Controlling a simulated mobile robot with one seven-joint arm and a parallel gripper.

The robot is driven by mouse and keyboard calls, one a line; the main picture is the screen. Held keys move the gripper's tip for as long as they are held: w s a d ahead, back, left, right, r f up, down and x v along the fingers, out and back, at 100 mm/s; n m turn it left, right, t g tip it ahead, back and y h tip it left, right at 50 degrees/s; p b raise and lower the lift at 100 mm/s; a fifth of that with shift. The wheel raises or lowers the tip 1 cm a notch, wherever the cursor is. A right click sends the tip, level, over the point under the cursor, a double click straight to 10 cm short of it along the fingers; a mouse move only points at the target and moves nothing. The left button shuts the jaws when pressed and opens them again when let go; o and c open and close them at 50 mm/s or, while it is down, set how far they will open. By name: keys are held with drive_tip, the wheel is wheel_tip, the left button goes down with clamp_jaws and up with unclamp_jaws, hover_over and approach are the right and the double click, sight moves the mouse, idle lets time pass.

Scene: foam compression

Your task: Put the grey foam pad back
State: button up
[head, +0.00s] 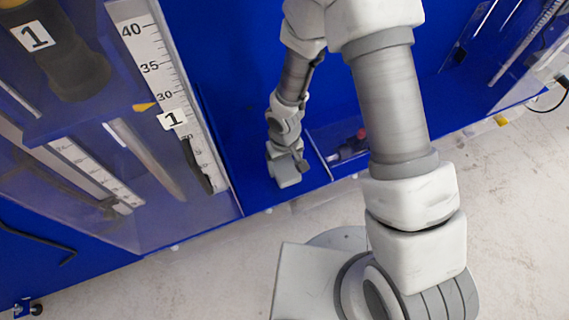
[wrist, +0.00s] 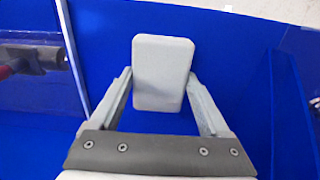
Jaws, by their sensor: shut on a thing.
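The grey foam pad (wrist: 162,73) is a pale rounded block between the two fingers of my gripper (wrist: 160,84) in the wrist view. The fingers touch its left and right sides, and my gripper is shut on it. The pad is over the blue surface of an open bay; whether it rests on that surface or hangs above it, I cannot tell. In the head view my gripper (head: 287,160) reaches down into the blue bay between two clear panels, with the pad (head: 285,175) at its lower end, small and partly covered by the fingers.
A clear panel with a ruler (head: 150,75) and hanging tools stands left of the bay. A tool with a red part (head: 357,140) lies behind a low clear divider on the right. Pale floor (head: 220,270) is in front. My arm hides part of the right side.

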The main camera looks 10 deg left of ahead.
sight(285, 166)
drive_tip(key=shift+f, duration=0.1)
drive_tip(key=o, duration=1)
drive_tip(key=shift+o, duration=0.2)
wheel_tip(285, 166, up, 12)
drive_tip(key=r+p, duration=0.1)
drive_tip(key=w+d+r+m+t, duration=0.2)
drive_tip(key=d+r+m+t, duration=0.1)
drive_tip(key=d+r, duration=1.1)
drive_tip(key=s+d+r+m+t, duration=0.1)
drive_tip(key=s+d+r, duration=0.2)
drive_tip(key=s+r, duration=0.2)
drive_tip(key=s+d+r+m+t, duration=0.1)
drive_tip(key=s+d+r+m, duration=0.1)
drive_tip(key=s+r, duration=0.3)
drive_tip(key=shift+d+r+t, duration=0.3)
drive_tip(key=shift+d+r, duration=0.25)
drive_tip(key=shift+r, duration=1.15)
